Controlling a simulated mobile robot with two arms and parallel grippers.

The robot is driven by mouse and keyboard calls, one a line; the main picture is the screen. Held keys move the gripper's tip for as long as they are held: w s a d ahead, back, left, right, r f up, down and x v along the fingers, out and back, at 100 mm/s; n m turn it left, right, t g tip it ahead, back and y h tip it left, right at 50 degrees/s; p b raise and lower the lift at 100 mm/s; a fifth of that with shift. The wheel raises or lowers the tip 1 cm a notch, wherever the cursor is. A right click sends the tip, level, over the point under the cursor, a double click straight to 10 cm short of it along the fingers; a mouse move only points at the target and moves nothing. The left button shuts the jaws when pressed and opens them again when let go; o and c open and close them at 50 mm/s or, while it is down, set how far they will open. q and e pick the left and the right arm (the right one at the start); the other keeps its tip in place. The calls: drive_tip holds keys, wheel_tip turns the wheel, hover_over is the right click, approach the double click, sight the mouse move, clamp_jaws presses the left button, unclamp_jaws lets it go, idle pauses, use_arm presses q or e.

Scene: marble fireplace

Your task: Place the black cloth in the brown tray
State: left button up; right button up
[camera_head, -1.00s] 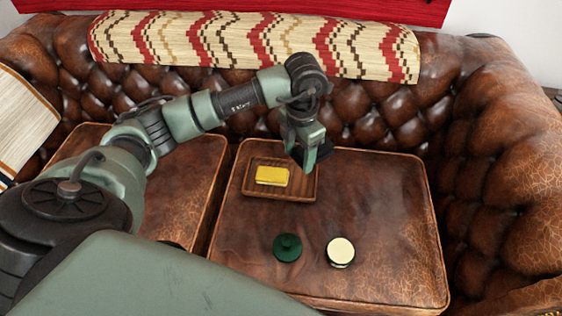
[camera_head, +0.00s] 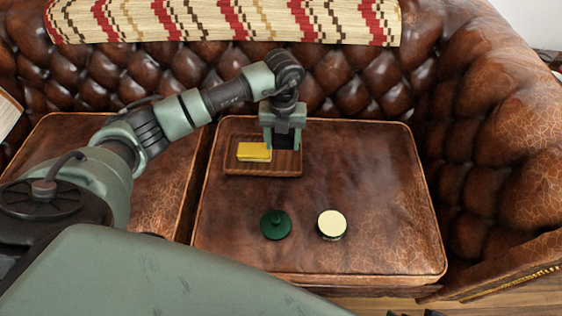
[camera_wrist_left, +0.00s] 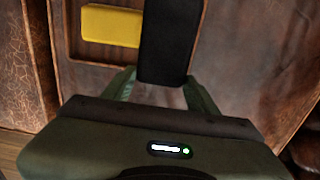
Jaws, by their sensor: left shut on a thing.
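The brown tray (camera_head: 235,169) is a shallow wooden tray at the back of the right seat cushion. A yellow block (camera_head: 254,152) lies in its left part and also shows in the wrist view (camera_wrist_left: 111,25). My left gripper (camera_head: 284,141) is over the right part of the tray, shut on the black cloth (camera_head: 286,143). In the wrist view the cloth (camera_wrist_left: 168,40) is a dark strip between the fingertips, reaching across the tray's right side. I cannot tell whether it touches the tray floor. My right gripper is not in view.
A dark green round lidded object (camera_head: 275,224) and a cream-topped round container (camera_head: 332,225) stand on the cushion (camera_head: 365,180) in front of the tray. The tufted sofa back and right armrest (camera_head: 500,170) border the cushion. Its right half is clear.

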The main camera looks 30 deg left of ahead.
sight(282, 149)
use_arm(q)
wheel_tip(282, 149, down, 5)
drive_tip(key=shift+r+b, duration=0.1)
drive_tip(key=shift+b, duration=0.25)
drive_tip(key=shift+f+b, duration=0.5)
drive_tip(key=shift+f, duration=1.8)
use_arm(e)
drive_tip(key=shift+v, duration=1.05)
use_arm(q)
drive_tip(key=shift+f, duration=0.1)
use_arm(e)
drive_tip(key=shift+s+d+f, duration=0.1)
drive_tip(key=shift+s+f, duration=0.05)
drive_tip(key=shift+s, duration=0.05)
use_arm(q)
drive_tip(key=o, duration=1.2)
wheel_tip(282, 149, up, 6)
drive_tip(key=shift+r+p, duration=0.15)
drive_tip(key=shift+p, duration=0.7)
wheel_tip(282, 149, up, 6)
drive_tip(key=shift+p, duration=0.5)
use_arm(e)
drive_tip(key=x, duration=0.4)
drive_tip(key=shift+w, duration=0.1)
